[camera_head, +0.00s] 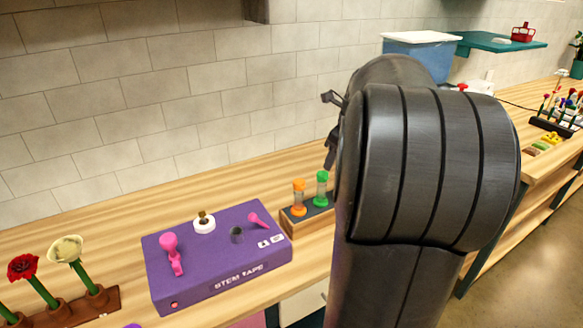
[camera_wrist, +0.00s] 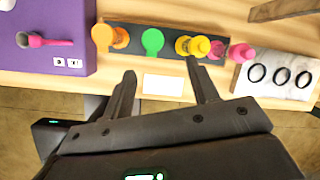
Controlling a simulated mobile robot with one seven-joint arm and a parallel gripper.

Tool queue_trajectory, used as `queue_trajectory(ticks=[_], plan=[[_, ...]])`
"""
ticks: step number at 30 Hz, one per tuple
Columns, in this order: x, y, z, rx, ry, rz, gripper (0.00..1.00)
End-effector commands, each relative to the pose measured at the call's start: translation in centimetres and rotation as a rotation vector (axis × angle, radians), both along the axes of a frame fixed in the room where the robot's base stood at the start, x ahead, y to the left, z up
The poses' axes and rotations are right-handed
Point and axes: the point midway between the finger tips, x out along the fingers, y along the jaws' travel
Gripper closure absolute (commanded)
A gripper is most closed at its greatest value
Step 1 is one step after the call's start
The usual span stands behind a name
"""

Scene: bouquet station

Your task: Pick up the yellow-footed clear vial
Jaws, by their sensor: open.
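The yellow vial (camera_wrist: 199,47) stands in the vial rack (camera_wrist: 135,33) in the wrist view, seen from above, with a yellow cap and a yellow foot. Its clear middle is mostly hidden by the cap. My gripper (camera_wrist: 161,77) is open and empty, on the near side of the rack. Its right fingertip is just below the yellow vial in the picture; its left fingertip lies below and left of the green vial (camera_wrist: 152,42). I cannot tell the height gap. In the head view my arm hides the yellow vial and most of my gripper.
An orange vial (camera_wrist: 104,37) is left of the green one; a pink vial (camera_wrist: 240,52) is close right of the yellow one. A pale block with black rings (camera_wrist: 276,74) lies further right. The purple stem tape box (camera_head: 218,252) is left of the rack. Flowers (camera_head: 66,250) stand far left.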

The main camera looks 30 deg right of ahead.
Motion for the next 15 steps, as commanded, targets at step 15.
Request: queue_trajectory(ticks=[15], plan=[[1.4, -6.5, -4.6, 0.162, -0.014, -0.362, 0.46]])
